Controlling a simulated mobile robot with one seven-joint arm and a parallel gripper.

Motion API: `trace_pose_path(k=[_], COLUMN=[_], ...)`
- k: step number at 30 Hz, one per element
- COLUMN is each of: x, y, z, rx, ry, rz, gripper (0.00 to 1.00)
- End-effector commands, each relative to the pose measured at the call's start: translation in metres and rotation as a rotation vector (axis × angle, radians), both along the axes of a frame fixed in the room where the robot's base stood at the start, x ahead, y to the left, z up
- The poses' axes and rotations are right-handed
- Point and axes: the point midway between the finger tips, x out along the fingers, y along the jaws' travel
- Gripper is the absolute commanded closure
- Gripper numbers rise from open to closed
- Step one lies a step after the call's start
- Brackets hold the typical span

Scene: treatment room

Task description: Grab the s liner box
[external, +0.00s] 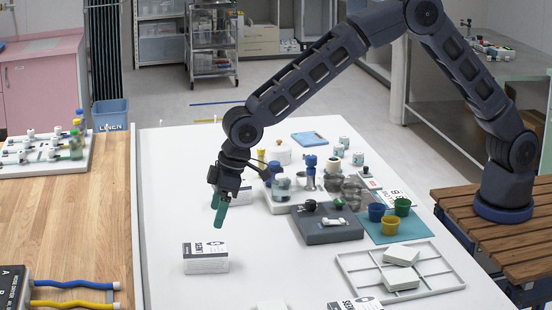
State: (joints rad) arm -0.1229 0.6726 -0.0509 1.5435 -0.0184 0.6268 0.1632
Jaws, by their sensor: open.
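A small white box with a dark printed label (206,258) stands on the white table, at the front left. Its lettering looks like "LINERS". My gripper (218,211) has green fingers, is open and points down. It is above and behind this box in the picture, apart from it and with nothing between its fingers. Another pale box (242,196) is partly hidden behind my gripper. A further white lettered box (355,305) is cut off by the bottom edge.
A dark grey case (325,225), a teal mat (385,231) with blue, green and yellow cups, and a white divided tray (435,261) with white blocks lie to the right. Bottles and jars crowd behind. The table's left strip (165,200) is clear.

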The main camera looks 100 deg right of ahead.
Motion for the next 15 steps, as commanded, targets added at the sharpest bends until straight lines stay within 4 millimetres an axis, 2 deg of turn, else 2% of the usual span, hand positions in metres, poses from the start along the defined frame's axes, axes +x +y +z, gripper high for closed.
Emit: trace_pose_path(k=[2,11,15], x=[0.007,0.017,0.022], y=[0.002,0.004,0.003], z=[-0.013,-0.035,-0.055], rx=[-0.001,-0.002,-0.002], ry=[0.002,0.004,0.004], rz=[0.001,0.000,0.000], gripper=[0.20,0.20,0.20])
